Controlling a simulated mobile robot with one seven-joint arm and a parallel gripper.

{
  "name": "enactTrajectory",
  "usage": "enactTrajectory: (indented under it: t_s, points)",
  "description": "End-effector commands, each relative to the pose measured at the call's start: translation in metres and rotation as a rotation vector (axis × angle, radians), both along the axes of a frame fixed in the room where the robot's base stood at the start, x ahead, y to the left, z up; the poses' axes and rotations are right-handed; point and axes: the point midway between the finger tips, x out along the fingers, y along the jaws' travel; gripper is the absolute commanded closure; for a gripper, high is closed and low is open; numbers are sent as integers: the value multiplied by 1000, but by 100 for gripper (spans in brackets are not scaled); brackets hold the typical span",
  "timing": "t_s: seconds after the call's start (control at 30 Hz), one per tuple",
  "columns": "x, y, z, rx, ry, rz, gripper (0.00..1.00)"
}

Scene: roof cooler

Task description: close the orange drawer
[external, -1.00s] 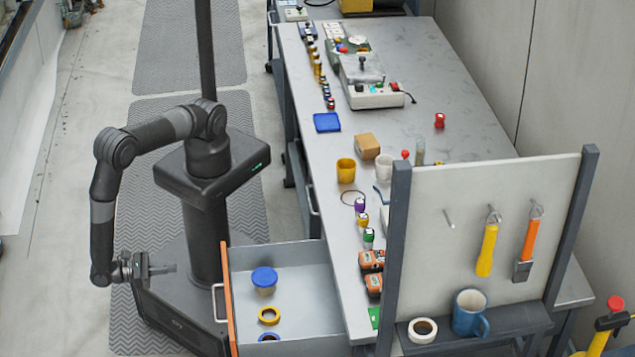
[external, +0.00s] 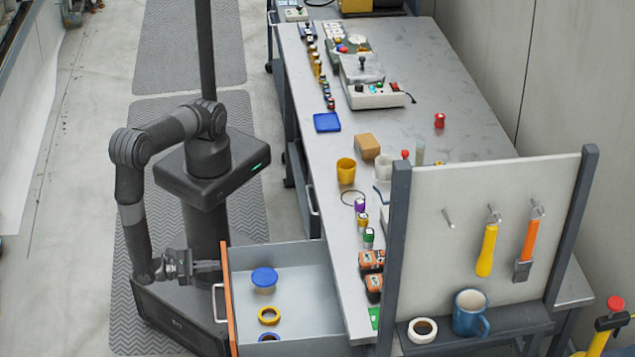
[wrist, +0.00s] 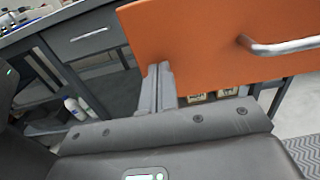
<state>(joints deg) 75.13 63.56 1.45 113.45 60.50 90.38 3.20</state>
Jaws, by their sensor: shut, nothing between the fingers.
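The orange drawer (external: 228,297) is pulled out from the workbench, its orange front facing left in the external view.
The workbench top (external: 400,120) carries a yellow cup (external: 346,171), a cardboard box (external: 367,147) and small bottles. A pegboard with tools (external: 485,235) stands at its near end. A grey drawer (wrist: 85,40) beside the orange one appears closed. Floor left of my base is free.

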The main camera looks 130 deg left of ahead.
Motion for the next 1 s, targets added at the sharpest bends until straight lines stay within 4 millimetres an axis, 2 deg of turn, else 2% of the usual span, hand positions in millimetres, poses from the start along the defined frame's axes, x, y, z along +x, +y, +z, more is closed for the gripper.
enactTrajectory:
  t_s: [0.57,0.77,1.0]
  points:
    - [7,7,0,1,1,2,100]
    - [27,29,0,3,1,4,100]
    - [71,73,0,4,1,6,100]
